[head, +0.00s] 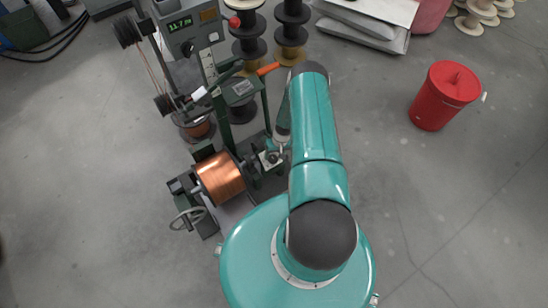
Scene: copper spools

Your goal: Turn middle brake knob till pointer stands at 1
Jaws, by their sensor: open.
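A green winding machine (227,130) stands left of my arm and holds a copper-wound spool (220,177) at its near end. My gripper (280,152) is beside the spool's right end, at a small pale plate (268,161) on the machine. The gripper is small in view and partly covered by my own wrist; I see nothing clearly held. The middle brake knob and its pointer cannot be made out; they may be hidden at the gripper. The pointer's number cannot be read.
Black spools (291,30) stand behind. A red bin (444,96) stands at right, with clear floor around it.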

